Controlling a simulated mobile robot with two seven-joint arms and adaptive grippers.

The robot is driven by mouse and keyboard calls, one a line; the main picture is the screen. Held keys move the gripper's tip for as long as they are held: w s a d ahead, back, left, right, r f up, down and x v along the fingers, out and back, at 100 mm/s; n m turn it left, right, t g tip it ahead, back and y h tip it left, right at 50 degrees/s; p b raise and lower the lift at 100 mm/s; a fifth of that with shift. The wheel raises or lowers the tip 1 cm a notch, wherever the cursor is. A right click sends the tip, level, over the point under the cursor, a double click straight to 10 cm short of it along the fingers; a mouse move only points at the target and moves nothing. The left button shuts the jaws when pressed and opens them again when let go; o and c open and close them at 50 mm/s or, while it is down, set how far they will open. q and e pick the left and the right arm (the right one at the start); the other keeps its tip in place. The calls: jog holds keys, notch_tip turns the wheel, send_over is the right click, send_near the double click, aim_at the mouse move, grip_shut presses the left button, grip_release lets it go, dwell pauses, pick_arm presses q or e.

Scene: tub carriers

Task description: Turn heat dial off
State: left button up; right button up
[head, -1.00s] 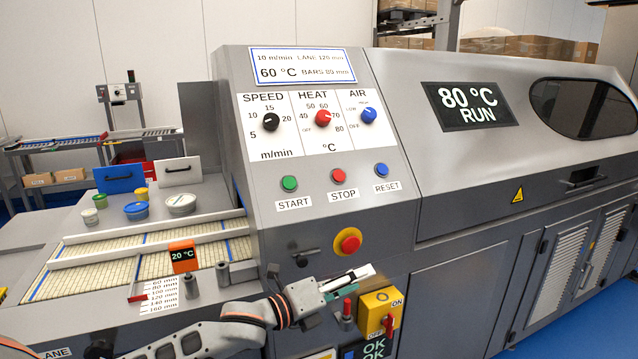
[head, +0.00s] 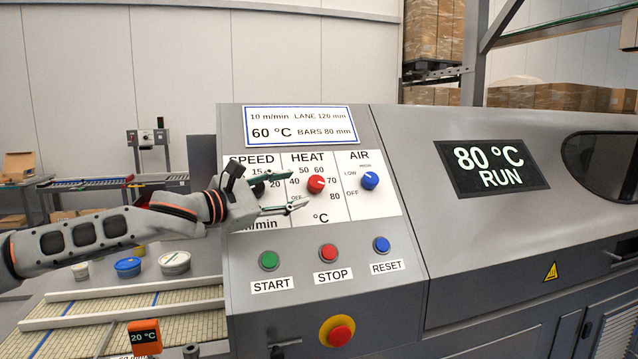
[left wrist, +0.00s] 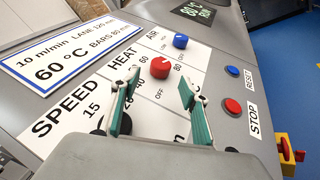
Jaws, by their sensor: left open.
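The red heat dial (head: 316,184) sits in the middle of the control panel under the HEAT label. Its pointer is turned toward the 70 side of its scale. In the left wrist view the heat dial (left wrist: 161,67) lies ahead of and between the fingertips. My left gripper (head: 291,191) is open and empty, just left of the heat dial and apart from it, with its fingers pointing at it. It also shows in the left wrist view (left wrist: 160,85). It partly hides the black speed dial (head: 257,188). My right gripper is not in view.
The blue air dial (head: 370,181) is right of the heat dial. Below are the green start (head: 269,261), red stop (head: 328,253) and blue reset (head: 381,245) buttons, and a red emergency button (head: 340,336) on yellow. A display (head: 492,166) reads 80 °C RUN.

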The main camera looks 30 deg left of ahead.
aim_at(310, 185)
pick_arm(q)
jog(key=shift+w+d+r+p, duration=0.1)
jog(key=shift+w+d+p, duration=0.1)
jog(key=shift+w, duration=0.2)
jog(key=shift+w+d+r+p, duration=0.1)
jog(key=shift+w+p, duration=0.1)
jog(key=shift+w, duration=0.15)
jog(key=p+x, duration=0.1)
jog(key=x, duration=0.3)
jog(key=shift+w+f, duration=0.15)
jog(key=shift+w, duration=0.05)
jog(key=shift+w+d, duration=0.1)
jog(key=shift+w, duration=0.4)
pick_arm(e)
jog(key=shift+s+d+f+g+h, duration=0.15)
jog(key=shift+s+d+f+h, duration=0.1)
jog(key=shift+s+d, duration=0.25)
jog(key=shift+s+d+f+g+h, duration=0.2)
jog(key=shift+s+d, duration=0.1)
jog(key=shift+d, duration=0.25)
pick_arm(q)
jog(key=c, duration=1.1)
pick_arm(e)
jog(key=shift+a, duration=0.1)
